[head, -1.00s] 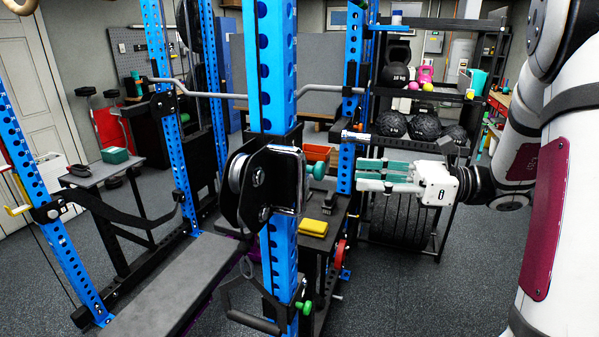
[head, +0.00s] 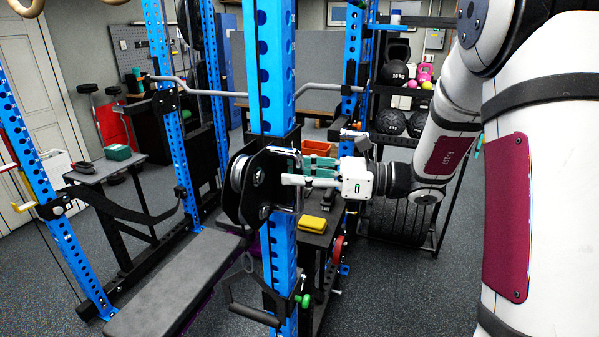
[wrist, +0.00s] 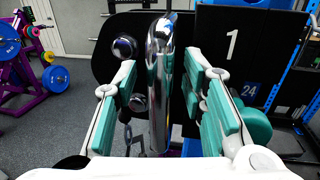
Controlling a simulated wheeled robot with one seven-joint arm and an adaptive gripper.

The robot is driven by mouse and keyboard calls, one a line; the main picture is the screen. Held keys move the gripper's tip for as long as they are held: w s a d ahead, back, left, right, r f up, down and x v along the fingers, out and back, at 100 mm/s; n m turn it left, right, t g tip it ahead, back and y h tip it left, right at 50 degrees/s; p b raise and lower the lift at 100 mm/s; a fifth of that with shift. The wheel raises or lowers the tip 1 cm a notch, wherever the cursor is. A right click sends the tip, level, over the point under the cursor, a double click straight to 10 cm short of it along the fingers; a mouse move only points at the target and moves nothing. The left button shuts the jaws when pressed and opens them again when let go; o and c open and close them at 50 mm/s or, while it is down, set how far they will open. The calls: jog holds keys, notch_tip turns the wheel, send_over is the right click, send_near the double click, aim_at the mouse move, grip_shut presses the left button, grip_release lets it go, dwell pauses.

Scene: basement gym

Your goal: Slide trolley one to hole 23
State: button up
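Trolley one (head: 250,188) is a black plate with a pulley, mounted on the front blue upright (head: 274,65). In the wrist view its plate (wrist: 215,65) bears a white "1". A chrome handle (wrist: 160,80) stands upright in front of the plate. My gripper (head: 300,172) is at the trolley's right side; in the wrist view my gripper (wrist: 162,100) is open, with one teal-padded finger on each side of the handle and gaps showing. A label "24" (wrist: 249,93) shows right of the plate. The trolley's teal knob is mostly hidden by my fingers; hole 23 cannot be made out.
A black strap handle (head: 255,312) and a green knob (head: 303,301) are lower on the upright. A grey bench (head: 175,280) lies to the left. A low table with a yellow box (head: 312,224) stands behind the upright.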

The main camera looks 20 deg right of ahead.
aim_at(300, 204)
grip_shut()
notch_tip(300, 204, down, 5)
jog(key=shift+f+b, duration=0.15)
jog(key=shift+b, duration=0.8)
grip_release()
jog(key=v, duration=1.2)
